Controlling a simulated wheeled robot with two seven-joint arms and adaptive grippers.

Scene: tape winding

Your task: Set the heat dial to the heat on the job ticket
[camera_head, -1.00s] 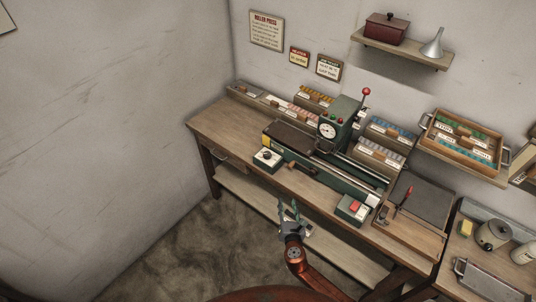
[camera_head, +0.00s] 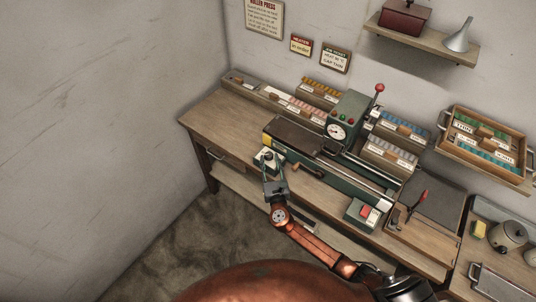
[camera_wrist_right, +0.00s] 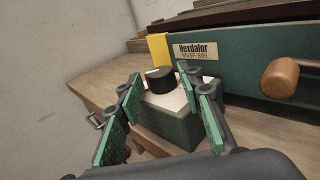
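The heat dial is a black knob (camera_wrist_right: 160,78) on the pale top of a small green box (camera_wrist_right: 172,122) at the front left of the roller press (camera_head: 350,180). My right gripper (camera_wrist_right: 163,92) is open, with its fingers on either side of the knob in the wrist view. Whether they touch it I cannot tell. In the head view the right gripper (camera_head: 269,168) reaches over the box and hides part of it. The job ticket (camera_head: 335,58) hangs on the wall; its lower line seems to read "GAP THIN", but its heat figure is too small to read surely. My left gripper is not in view.
The press has a gauge (camera_head: 337,131) and a red-knobbed lever (camera_head: 379,89). A wooden handle (camera_wrist_right: 291,78) juts out at the right of the wrist view. A red-button box (camera_head: 366,212) stands at the front. The bench's left end (camera_head: 222,126) is clear.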

